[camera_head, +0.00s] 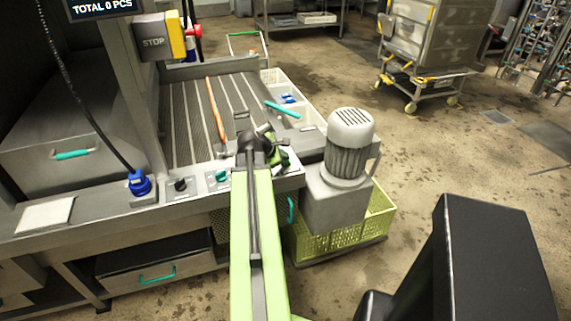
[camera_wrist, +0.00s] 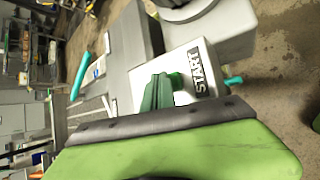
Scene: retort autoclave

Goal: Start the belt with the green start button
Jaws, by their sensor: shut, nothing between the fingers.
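The green start button (camera_wrist: 161,92) stands on a pale box with a START label (camera_wrist: 201,80), in the middle of the wrist view. In the head view some of its green (camera_head: 279,158) shows at the front right corner of the belt, partly hidden by my arm. My gripper (camera_head: 268,143) is shut and empty, over that corner right beside the button. In the wrist view my lime-green and black arm end covers the bottom and the lower edge of the box. I cannot tell whether the fingers touch the button.
The grey slatted belt (camera_head: 181,115) carries a long orange item (camera_head: 215,110). A grey motor (camera_head: 350,140) stands just right of the button, above a yellow-green crate (camera_head: 375,215). A yellow-and-grey STOP box (camera_head: 158,40) hangs at the back left. Black knob (camera_head: 181,184) is on the front panel.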

